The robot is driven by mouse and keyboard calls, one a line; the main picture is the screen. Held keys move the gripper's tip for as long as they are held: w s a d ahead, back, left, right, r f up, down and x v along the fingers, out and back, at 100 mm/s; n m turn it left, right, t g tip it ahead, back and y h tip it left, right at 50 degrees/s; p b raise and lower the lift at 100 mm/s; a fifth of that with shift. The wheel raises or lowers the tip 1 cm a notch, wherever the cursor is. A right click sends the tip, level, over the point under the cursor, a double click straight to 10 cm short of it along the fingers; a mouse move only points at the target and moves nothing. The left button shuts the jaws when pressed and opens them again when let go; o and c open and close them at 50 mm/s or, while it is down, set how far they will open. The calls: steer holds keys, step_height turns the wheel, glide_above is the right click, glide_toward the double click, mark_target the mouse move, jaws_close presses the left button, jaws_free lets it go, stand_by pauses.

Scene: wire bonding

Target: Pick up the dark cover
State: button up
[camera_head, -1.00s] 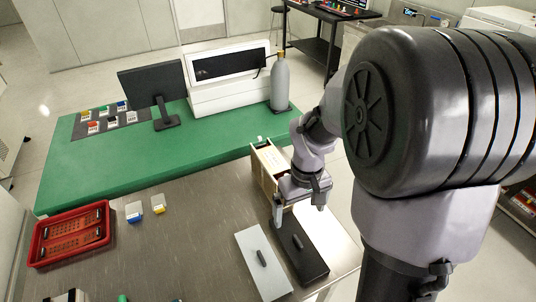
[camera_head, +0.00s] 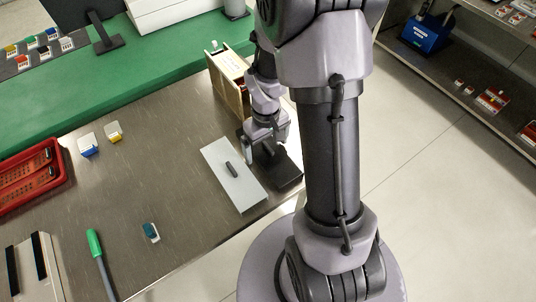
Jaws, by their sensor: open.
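The dark cover (camera_head: 287,175) is a flat black rectangular plate with a raised handle. It lies on the grey metal table, just right of a light grey cover (camera_head: 222,178) with a black handle. My gripper (camera_head: 258,156) is over the far part of the dark cover, fingers pointing down. It is open and holds nothing that I can see. My gripper and wrist hide the far end of the dark cover and part of its handle. I cannot tell the exact height of the fingertips above it.
A wooden box (camera_head: 229,90) stands just behind the gripper. Two small containers (camera_head: 88,145), a red tray (camera_head: 54,193), a green-handled tool (camera_head: 95,243) and a small teal-topped item (camera_head: 151,232) lie to the left. The table's middle is clear. The table's front edge is close to the covers.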

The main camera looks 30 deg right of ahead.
steer(key=shift+f, duration=0.2)
steer(key=shift+c, duration=1.1)
steer(key=c, duration=1.2)
